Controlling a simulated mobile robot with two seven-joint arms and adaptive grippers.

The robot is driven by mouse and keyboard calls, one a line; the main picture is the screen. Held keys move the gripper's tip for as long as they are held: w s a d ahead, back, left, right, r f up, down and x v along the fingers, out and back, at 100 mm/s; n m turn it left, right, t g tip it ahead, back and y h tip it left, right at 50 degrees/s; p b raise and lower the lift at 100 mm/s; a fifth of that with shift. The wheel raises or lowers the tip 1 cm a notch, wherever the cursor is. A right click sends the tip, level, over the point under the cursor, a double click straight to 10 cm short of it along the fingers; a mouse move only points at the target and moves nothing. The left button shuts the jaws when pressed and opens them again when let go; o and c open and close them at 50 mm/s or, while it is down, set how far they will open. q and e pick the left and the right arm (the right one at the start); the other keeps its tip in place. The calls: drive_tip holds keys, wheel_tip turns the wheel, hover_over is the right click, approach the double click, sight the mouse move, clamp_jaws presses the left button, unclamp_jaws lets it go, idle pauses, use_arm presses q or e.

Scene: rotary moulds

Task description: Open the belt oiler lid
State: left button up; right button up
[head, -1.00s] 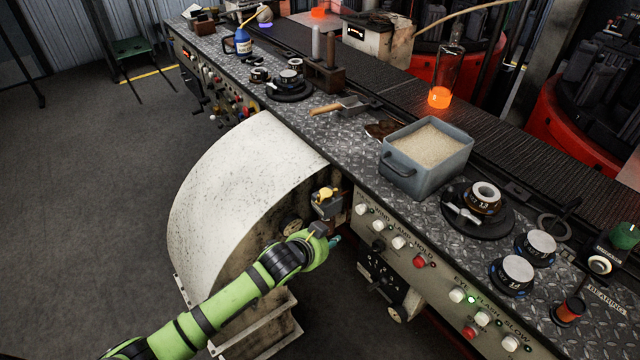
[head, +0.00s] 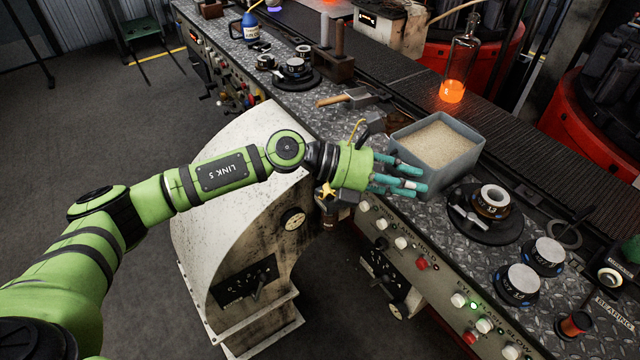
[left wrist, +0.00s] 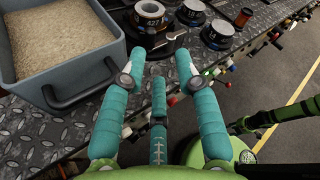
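I take the belt oiler to be the small dark fitting (head: 331,211) with a yellow part (head: 327,190) on top, at the counter's front edge beside the white curved guard. My left gripper (head: 408,178) is above and to the right of it, and its wrist partly covers that area. The teal fingers point right, in front of the grey sand bin. In the left wrist view the gripper (left wrist: 160,75) has its fingers spread with nothing between them. I cannot tell whether the lid is up or down. My right gripper is not in view.
The grey bin of sand (head: 408,150) stands just behind my left fingers. Round moulds (head: 492,202) stand on the tread-plate counter to the right. A glowing bottle (head: 460,65) stands on the dark conveyor. The white guard (head: 225,150) lies under my forearm.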

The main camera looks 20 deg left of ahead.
use_arm(q)
drive_tip(key=w+a+f+m+g+y, duration=0.15)
drive_tip(key=a+f+m+y, duration=0.35)
drive_tip(key=a, duration=0.5)
drive_tip(key=y, duration=0.6)
approach(327, 189)
drive_tip(key=shift+n, duration=0.3)
drive_tip(key=f, duration=0.2)
drive_tip(key=d+f+p, duration=0.1)
drive_tip(key=f, duration=0.1)
drive_tip(key=s+f+p, duration=0.1)
drive_tip(key=f, duration=0.1)
drive_tip(key=shift+s+d, duration=0.1)
drive_tip(key=shift+d, duration=0.3)
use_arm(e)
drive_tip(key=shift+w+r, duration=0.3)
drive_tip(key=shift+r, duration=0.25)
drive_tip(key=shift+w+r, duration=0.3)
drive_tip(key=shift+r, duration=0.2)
use_arm(q)
clamp_jaws()
